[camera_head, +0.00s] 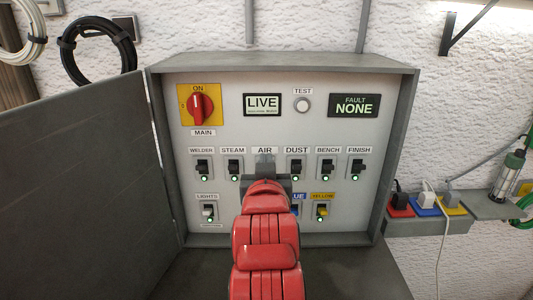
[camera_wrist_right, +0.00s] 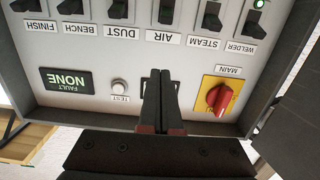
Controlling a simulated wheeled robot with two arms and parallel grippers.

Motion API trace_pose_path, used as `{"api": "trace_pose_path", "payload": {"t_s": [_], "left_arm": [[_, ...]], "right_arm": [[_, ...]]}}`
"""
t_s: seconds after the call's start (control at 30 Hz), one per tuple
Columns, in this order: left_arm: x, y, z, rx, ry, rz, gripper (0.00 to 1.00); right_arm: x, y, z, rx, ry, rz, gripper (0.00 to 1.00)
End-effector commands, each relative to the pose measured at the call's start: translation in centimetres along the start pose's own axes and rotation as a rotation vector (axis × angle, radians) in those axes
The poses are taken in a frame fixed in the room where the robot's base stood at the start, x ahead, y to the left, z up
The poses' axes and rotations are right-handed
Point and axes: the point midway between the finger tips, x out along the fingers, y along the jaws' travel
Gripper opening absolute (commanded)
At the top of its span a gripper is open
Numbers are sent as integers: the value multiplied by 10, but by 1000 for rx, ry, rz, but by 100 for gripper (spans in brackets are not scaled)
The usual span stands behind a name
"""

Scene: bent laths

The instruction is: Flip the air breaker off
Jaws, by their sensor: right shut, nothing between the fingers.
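The open breaker panel (camera_head: 230,130) faces me, with a row of black toggle breakers across its middle. The AIR label (camera_head: 264,149) shows just above my right gripper (camera_head: 265,160), which hides the air breaker in the head view. In the upside-down right wrist view the air breaker (camera_wrist_right: 166,12) shows as a black toggle beyond the AIR label. There my right gripper (camera_wrist_right: 159,75) has its fingers together, empty, with the tips appearing between the air breaker and the panel's top edge. I cannot tell whether they touch the panel. My left gripper is out of view.
The steam (camera_head: 233,167) and dust (camera_head: 296,167) breakers flank the air position closely, with green lights lit. A red main switch (camera_head: 201,107) is upper left; the display (camera_head: 354,106) reads FAULT NONE. The grey door (camera_head: 75,190) stands open at left. Plugs sit on a right-hand shelf (camera_head: 425,227).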

Motion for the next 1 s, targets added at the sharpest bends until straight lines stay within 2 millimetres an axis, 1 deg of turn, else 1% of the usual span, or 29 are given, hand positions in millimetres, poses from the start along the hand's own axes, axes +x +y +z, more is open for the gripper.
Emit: {"api": "trace_pose_path", "payload": {"t_s": [0.03,0.17,0.47,0.57,0.63,0.8,0.87,1.0], "left_arm": [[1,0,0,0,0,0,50],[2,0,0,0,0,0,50],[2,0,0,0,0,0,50],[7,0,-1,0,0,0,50],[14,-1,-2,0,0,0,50],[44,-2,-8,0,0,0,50],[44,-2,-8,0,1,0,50],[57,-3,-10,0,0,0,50]], "right_arm": [[-3,0,-1,11,-14,-3,0],[-7,0,1,23,-38,-3,0],[-7,0,1,23,-39,-4,0],[-4,0,-1,21,-40,-2,0],[0,1,-3,19,-41,0,0],[19,2,-5,18,-45,0,0],[33,1,-2,22,-42,-1,0],[65,1,0,22,-44,-1,0]]}}
